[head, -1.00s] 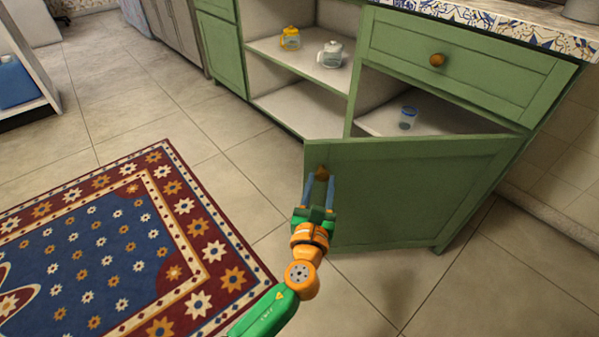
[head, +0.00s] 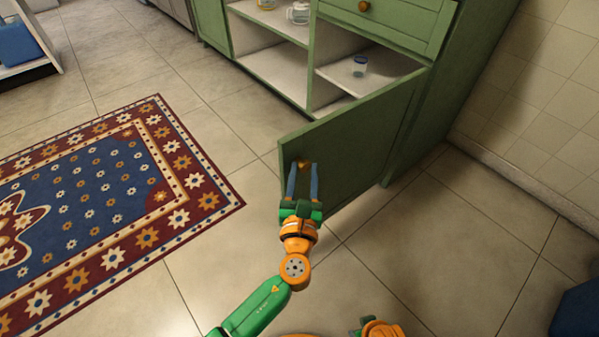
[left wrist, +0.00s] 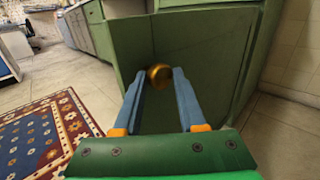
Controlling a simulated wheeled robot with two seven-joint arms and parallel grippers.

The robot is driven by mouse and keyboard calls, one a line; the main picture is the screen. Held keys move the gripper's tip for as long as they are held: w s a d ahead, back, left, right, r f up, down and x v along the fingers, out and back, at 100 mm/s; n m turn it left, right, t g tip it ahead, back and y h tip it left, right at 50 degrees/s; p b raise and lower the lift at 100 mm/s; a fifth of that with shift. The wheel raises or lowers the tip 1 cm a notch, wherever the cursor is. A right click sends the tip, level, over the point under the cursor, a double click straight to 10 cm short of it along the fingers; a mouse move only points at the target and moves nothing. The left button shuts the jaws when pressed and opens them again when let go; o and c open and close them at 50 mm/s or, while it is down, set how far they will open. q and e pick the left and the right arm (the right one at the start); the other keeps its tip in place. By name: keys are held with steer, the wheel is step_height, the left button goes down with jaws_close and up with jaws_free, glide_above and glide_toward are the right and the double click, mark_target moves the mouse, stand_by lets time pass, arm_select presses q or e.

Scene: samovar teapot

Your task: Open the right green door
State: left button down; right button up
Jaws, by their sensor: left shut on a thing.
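The right green door (head: 345,150) stands swung well out from the cabinet in the head view, with the shelf behind it in sight. Its round wooden knob (head: 303,163) is near the door's free upper corner and shows as a gold ball in the left wrist view (left wrist: 159,76). My left gripper (head: 302,170) is shut on the knob, one blue finger on each side of it. My right gripper is not clearly in view; only an orange and green part of my body shows at the bottom edge.
A blue-tinted cup (head: 360,66) stands on the shelf behind the door. A glass jar (head: 298,13) is on the shelf to the left. A patterned rug (head: 100,200) covers the floor at left. Bare tiles lie around the door, and a tiled wall (head: 540,110) is at right.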

arm_select(q)
steer(key=shift+s+d+r+h, duration=0.15)
steer(key=shift+d+r, duration=0.05)
steer(key=shift+d, duration=0.2)
steer(key=shift+s+d+r+h, duration=0.15)
steer(key=shift+d, duration=0.2)
arm_select(e)
steer(key=shift+s+d, duration=0.2)
steer(key=shift+s, duration=0.15)
arm_select(q)
steer(key=c, duration=0.7)
jaws_free()
steer(key=shift+d, duration=0.15)
steer(key=shift+o, duration=1.3)
steer(key=shift+w+d+f+m, duration=0.15)
steer(key=shift+d+f+m, duration=0.1)
steer(key=shift+d+m, duration=0.1)
arm_select(e)
steer(key=shift+d+f, duration=0.1)
steer(key=shift+d, duration=0.15)
